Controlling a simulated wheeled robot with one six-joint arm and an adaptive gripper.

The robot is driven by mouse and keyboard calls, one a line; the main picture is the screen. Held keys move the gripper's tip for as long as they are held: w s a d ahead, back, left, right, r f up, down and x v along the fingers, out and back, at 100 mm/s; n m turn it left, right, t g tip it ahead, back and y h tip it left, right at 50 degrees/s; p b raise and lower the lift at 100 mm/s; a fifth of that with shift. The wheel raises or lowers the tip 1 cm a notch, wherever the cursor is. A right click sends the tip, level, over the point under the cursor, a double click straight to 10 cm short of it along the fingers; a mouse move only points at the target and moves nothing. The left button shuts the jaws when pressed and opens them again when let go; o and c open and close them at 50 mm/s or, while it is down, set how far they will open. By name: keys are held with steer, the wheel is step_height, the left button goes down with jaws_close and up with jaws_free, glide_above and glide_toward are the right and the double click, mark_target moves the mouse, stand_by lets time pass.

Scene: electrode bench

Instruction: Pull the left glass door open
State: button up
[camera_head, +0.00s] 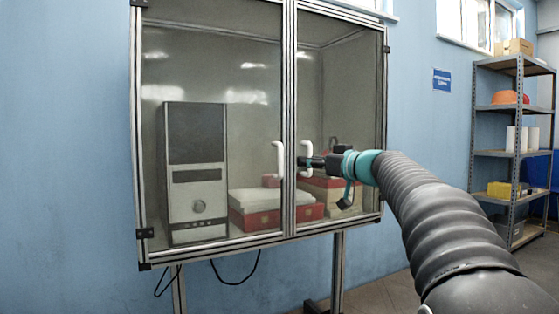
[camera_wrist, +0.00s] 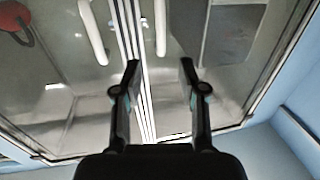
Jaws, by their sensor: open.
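The left glass door (camera_head: 245,75) of the metal-framed cabinet is shut. Its white upright handle (camera_head: 279,158) is near the middle posts; it also shows in the wrist view (camera_wrist: 160,28), which is turned over. The right glass door (camera_head: 345,90) is shut too, with its own white handle (camera_head: 307,160). My gripper (camera_head: 301,161) is open and empty in front of the doors, by the middle posts. In the wrist view its fingertips (camera_wrist: 160,66) are to either side of the line of the left door's handle. I cannot tell whether they reach around it.
Behind the left door stands a grey tower unit (camera_head: 194,170); red and white boxes (camera_head: 262,205) lie beside it. A metal shelf rack (camera_head: 513,150) with several goods stands at the right. Cables (camera_head: 236,275) hang below the cabinet. The room in front of the left door looks clear.

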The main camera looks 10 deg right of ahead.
mark_target(282, 159)
steer(key=p+x, duration=0.4)
steer(key=x, duration=0.8)
steer(key=shift+w+a+f, duration=0.1)
steer(key=shift+w+a, duration=0.2)
jaws_close()
